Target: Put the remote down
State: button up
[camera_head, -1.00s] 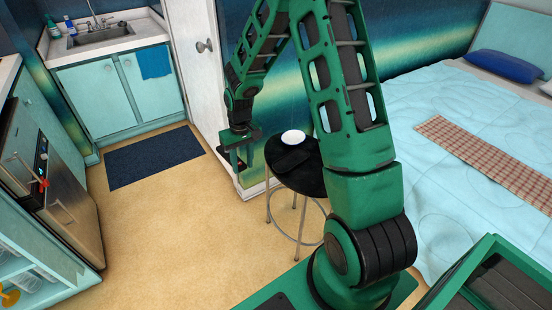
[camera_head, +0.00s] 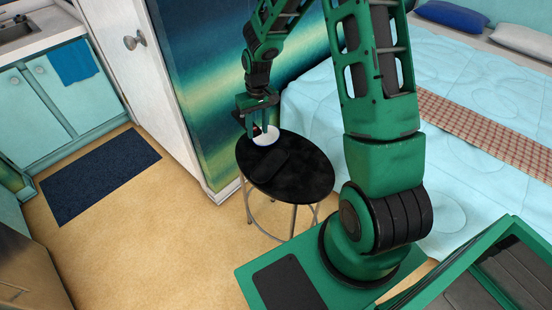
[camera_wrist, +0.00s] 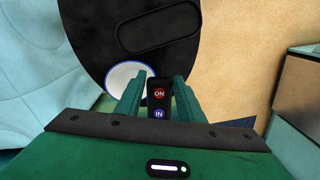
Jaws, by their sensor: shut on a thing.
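The remote (camera_wrist: 159,103) is a dark bar with a red ON button and a blue IN button in the wrist view. My gripper (camera_wrist: 158,92) is shut on it, with a green finger on each side. In the head view my gripper (camera_head: 257,130) is over the far left edge of a round black stool (camera_head: 305,180). The remote is mostly hidden there by the fingers. Whether it touches the stool I cannot tell.
A white dish with a blue rim (camera_head: 267,136) sits on the stool, close by my gripper. A dark flat oblong item (camera_head: 268,167) lies nearer the front. The right part of the stool top is bare. A bed (camera_head: 480,130) stands to the right.

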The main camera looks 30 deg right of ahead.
jog(key=shift+w, duration=0.15)
jog(key=s+a+r+m, duration=0.1)
jog(key=s+a+m, duration=0.6)
jog(key=s, duration=0.3)
jog(key=s+a+r+m, duration=0.1)
jog(key=s+a+m, duration=0.5)
jog(key=s+m, duration=0.25)
send_over(258, 180)
jog(key=shift+n, duration=0.45)
notch_tip(258, 180, down, 7)
jog(key=shift+w+d+r, duration=0.15)
jog(key=shift+f, duration=2.05)
